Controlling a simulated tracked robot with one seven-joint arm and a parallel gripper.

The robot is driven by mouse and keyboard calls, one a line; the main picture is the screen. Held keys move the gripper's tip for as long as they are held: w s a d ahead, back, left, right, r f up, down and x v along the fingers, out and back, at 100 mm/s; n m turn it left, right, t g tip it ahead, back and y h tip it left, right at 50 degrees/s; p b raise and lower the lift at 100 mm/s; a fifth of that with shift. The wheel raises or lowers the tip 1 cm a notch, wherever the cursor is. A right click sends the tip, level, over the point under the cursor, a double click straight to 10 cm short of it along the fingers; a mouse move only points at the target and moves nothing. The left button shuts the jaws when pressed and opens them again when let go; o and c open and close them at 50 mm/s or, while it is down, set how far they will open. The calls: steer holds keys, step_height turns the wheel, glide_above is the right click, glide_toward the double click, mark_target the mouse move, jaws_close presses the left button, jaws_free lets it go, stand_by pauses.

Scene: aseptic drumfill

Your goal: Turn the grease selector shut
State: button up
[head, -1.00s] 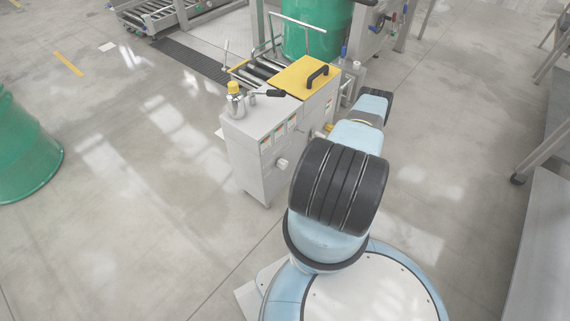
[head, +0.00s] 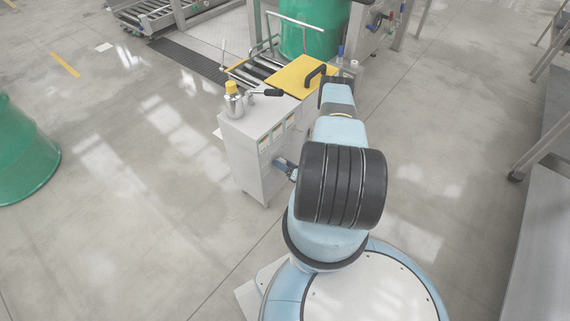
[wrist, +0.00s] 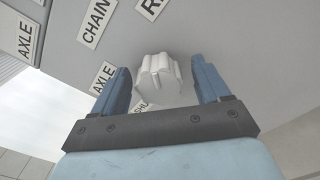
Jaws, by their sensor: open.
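The grease selector (wrist: 158,78) is a white lobed knob on the grey panel (wrist: 220,35) of the cabinet. In the wrist view it stands between the two blue fingers of my open gripper (wrist: 160,68), with a gap visible on each side. Printed labels surround it: AXLE (wrist: 102,78), CHAIN (wrist: 97,22) and one starting with R (wrist: 153,8). A label partly hidden by my gripper reads "SHU". I cannot tell which label the knob points to. In the head view my gripper (head: 283,165) is at the cabinet's front face and hides the knob.
Green drums stand at left (head: 25,155) and behind (head: 305,30). The floor left of the cabinet is clear.

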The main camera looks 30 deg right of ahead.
steer(key=shift+w, duration=0.1)
steer(key=shift+c, duration=0.2)
steer(key=c, duration=0.9)
steer(key=shift+d, duration=0.3)
steer(key=shift+a, duration=0.1)
steer(key=shift+c, duration=0.2)
